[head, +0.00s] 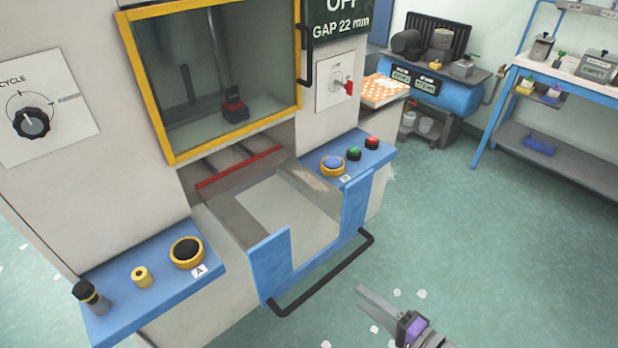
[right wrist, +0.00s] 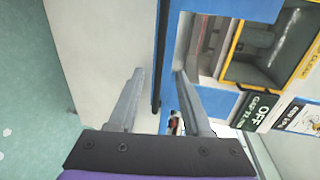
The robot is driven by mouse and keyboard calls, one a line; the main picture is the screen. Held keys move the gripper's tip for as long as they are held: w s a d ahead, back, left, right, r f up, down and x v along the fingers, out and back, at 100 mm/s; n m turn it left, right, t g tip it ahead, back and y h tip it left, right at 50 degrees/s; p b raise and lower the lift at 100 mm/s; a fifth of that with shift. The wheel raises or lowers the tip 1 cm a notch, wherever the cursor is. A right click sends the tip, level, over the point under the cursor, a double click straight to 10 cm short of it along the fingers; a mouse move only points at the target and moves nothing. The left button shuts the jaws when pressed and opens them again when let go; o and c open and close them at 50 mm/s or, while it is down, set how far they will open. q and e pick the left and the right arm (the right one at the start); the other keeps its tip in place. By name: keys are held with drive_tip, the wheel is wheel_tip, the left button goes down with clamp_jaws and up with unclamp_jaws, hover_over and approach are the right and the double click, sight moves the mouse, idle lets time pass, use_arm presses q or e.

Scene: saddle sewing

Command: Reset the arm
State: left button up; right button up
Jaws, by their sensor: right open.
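The machine's blue front and black bar (right wrist: 162,50) show behind the fingers there. My left gripper is not in the head view. The machine (head: 80,120) has a yellow-framed window (head: 215,75) and an open tray (head: 300,215) with blue front walls.
The black bar handle (head: 325,275) sticks out in front. A blue shelf rack (head: 560,160) stands at far right. The green floor between is mostly clear.

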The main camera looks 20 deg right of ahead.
drive_tip(key=s+a+f+n+g+h, duration=0.2)
drive_tip(key=s+a+f+n+g, duration=0.1)
drive_tip(key=a+f+n+g, duration=0.6)
use_arm(q)
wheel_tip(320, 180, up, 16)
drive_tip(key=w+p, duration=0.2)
drive_tip(key=p, duration=1.2)
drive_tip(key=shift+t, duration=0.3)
use_arm(e)
wheel_tip(320, 180, up, 19)
drive_tip(key=w+d+n+h, duration=0.1)
drive_tip(key=d+n+h, duration=0.1)
drive_tip(key=n, duration=0.3)
drive_tip(key=shift+w+r+h, duration=0.2)
drive_tip(key=shift+w+h, duration=0.1)
drive_tip(key=shift+h, duration=0.4)
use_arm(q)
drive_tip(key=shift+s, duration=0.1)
use_arm(e)
drive_tip(key=shift+s+d, duration=0.1)
